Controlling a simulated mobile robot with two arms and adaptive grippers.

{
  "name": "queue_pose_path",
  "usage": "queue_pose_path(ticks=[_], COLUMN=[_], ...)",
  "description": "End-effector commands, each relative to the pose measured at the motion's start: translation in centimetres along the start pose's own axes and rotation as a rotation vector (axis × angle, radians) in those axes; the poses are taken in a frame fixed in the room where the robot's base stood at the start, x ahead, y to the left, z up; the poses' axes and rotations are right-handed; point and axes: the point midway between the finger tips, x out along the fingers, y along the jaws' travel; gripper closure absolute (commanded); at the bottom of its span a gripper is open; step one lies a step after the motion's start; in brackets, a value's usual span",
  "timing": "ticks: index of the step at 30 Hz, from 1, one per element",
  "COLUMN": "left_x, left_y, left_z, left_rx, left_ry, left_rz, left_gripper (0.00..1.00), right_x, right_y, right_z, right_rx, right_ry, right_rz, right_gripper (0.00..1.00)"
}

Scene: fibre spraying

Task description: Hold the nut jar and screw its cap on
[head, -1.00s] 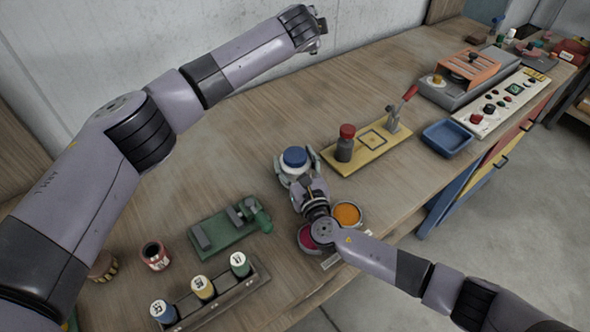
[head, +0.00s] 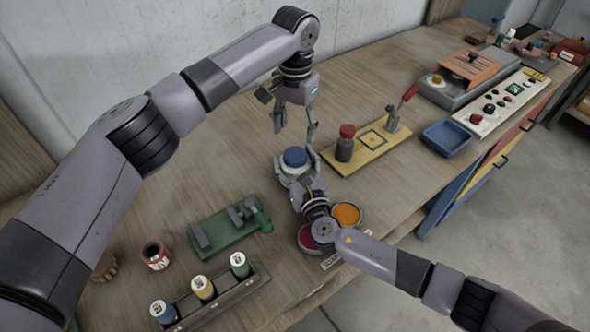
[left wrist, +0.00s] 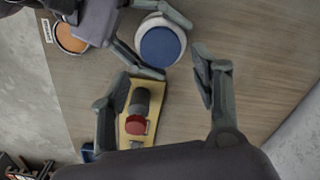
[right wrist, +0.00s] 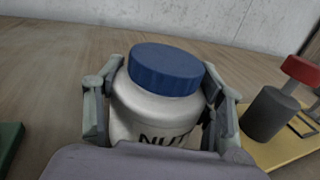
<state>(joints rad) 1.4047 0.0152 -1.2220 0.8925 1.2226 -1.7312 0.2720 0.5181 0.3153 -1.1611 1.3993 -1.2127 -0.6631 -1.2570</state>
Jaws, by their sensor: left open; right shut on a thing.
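The nut jar (right wrist: 150,120) is white with dark lettering and stands upright on the bench. Its blue cap (right wrist: 166,68) sits on top; I cannot tell how tightly it is seated. My right gripper (right wrist: 158,105) is shut on the jar, with a finger on each side of its body. The cap also shows in the head view (head: 295,157) and the left wrist view (left wrist: 160,46). My left gripper (head: 295,135) is open and empty, pointing down above the cap. In the left wrist view, the cap lies between and beyond the open fingers (left wrist: 160,68).
Orange (head: 346,214) and magenta (head: 305,238) pots sit in front. A green fixture (head: 225,230) is at left. The bench behind is clear.

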Motion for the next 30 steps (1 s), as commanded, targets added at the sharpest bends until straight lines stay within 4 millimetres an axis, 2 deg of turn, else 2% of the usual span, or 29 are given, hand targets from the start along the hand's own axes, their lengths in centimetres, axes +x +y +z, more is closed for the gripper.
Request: queue_pose_path(ticks=[5, 19, 24, 30], left_x=[0.6, 7.0, 7.9, 8.0], left_y=[0.0, -0.1, -0.1, -0.1], left_z=[0.0, 0.0, -0.1, -0.1], left_rx=[0.0, -0.001, 0.0, 0.001], left_ry=[0.0, 0.001, 0.003, 0.003], left_rz=[-0.001, -0.001, -0.002, -0.002], left_gripper=[0.43, 0.43, 0.43, 0.43], right_x=[0.0, 0.0, 0.0, 0.0], right_y=[0.0, 0.0, 0.0, 0.0], right_z=[-0.1, -0.1, -0.1, -0.1], right_rx=[0.001, 0.001, 0.001, 0.001], right_ry=[0.001, 0.001, 0.001, 0.001], right_rz=[0.0, 0.0, 0.0, 0.0], right_gripper=[1.0, 1.0, 1.0, 1.0])
